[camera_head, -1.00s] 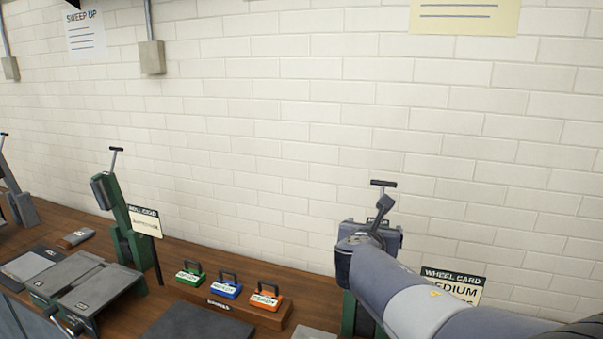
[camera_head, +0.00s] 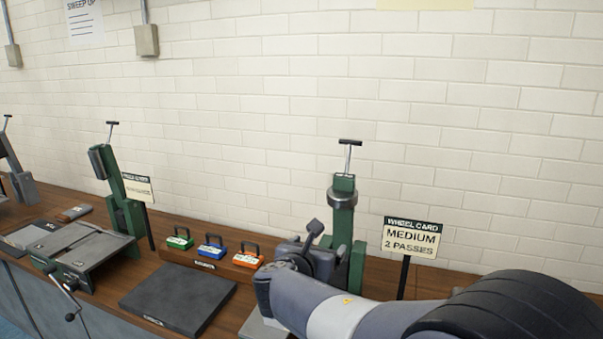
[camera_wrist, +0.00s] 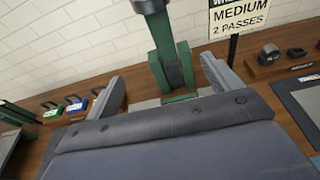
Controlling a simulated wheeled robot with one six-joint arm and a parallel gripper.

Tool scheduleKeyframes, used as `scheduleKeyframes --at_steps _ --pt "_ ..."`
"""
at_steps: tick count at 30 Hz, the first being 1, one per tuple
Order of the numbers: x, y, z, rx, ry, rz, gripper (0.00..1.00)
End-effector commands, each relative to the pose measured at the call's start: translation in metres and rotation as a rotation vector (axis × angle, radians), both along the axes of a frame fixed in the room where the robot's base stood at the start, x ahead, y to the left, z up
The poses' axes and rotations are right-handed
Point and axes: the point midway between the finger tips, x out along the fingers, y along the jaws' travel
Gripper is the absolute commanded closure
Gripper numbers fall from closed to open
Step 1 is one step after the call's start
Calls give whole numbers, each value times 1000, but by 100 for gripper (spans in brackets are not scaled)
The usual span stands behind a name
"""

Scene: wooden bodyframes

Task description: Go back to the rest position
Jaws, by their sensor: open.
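My gripper (camera_head: 316,240) is in front of a green press stand (camera_head: 343,235) with a T-handle, in the head view. In the wrist view my gripper (camera_wrist: 163,88) has its two grey fingers spread wide, with nothing held between them. The green stand (camera_wrist: 172,60) shows beyond the fingers, and I cannot tell how near it is. My arm comes in from the lower right and hides the lower part of the stand.
A wheel card sign (camera_head: 411,238) reading "MEDIUM 2 PASSES" stands right of the stand. Green (camera_head: 180,239), blue (camera_head: 212,247) and orange (camera_head: 248,257) handled blocks sit in a wooden rack left of it. A dark flat plate (camera_head: 178,298) lies in front.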

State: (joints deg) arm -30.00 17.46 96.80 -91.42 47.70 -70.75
Motion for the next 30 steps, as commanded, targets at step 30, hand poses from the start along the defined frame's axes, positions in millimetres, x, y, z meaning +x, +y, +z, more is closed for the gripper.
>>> scheduleKeyframes --at_steps 30 --pt "-13 -8 -33 24 18 -47 15"
